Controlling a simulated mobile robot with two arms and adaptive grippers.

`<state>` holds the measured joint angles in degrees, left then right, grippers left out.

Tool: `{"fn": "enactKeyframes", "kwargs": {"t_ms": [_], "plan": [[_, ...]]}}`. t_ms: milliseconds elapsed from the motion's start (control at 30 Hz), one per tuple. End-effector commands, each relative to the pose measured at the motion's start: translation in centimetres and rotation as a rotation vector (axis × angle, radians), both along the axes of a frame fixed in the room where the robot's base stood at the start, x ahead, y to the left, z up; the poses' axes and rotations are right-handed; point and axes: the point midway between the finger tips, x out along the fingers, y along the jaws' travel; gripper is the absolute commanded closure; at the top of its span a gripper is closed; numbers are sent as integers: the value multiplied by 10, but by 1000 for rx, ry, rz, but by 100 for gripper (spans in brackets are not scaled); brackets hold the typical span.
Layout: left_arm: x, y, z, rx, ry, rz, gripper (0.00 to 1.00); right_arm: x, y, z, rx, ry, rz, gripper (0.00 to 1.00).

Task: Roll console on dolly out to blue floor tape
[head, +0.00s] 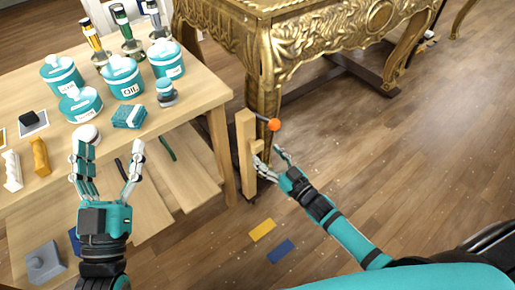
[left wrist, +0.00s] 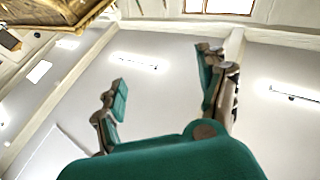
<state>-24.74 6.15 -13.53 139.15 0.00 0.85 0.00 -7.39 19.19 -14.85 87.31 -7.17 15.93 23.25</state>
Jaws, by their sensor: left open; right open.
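The gilt console (head: 295,45) stands at the top of the head view with a carved apron and legs; its gold edge also shows in the left wrist view (left wrist: 60,22). Dark boards of the dolly (head: 368,78) show under it. A pale wooden upright (head: 245,150) stands by its near leg, beside an orange ball (head: 274,124). My right gripper (head: 272,160) is open beside the upright; I cannot tell whether it touches. My left gripper (head: 110,165) is open and empty at the workbench front; its spread fingers show in the left wrist view (left wrist: 160,90). Blue floor tape (head: 281,251) lies nearer me.
Yellow tape (head: 262,230) lies beside the blue tape. The wooden workbench (head: 195,105) on the left holds teal jars (head: 123,78), brushes, a teal sponge (head: 129,116) and small items. Its lower shelf (head: 180,175) sticks out toward the upright. Wooden floor (head: 400,165) is clear to the right.

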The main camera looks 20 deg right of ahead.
Motion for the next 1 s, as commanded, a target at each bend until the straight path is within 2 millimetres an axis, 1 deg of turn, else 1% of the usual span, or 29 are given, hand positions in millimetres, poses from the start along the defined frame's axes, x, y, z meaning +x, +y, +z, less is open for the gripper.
{"fn": "enactKeyframes", "kwargs": {"t_ms": [33, 100, 200, 333, 500, 767, 867, 1000], "plan": [[-4, 0, 6, -17, -58, -4, 25, 10, 4, -2, 1, -3, 0, 37], [-12, 0, 18, -39, -137, -8, 25, 21, 8, -2, 2, -2, 1, 37], [-23, 1, 33, -67, -236, -13, 25, 34, 12, -2, 1, -2, 0, 37], [-34, 2, 46, -95, -329, -18, 25, 46, 17, -1, 1, -1, 0, 37], [-42, 3, 54, -111, -384, -22, 25, 53, 19, -1, 1, 1, 0, 37], [-43, 3, 55, -113, -390, -22, 25, 53, 20, 0, 1, 1, 0, 37], [-43, 3, 55, -113, -390, -22, 25, 53, 19, 0, 1, 1, 0, 48], [-43, 3, 55, -113, -390, -22, 25, 53, 19, 0, 1, 1, 0, 67]]}}
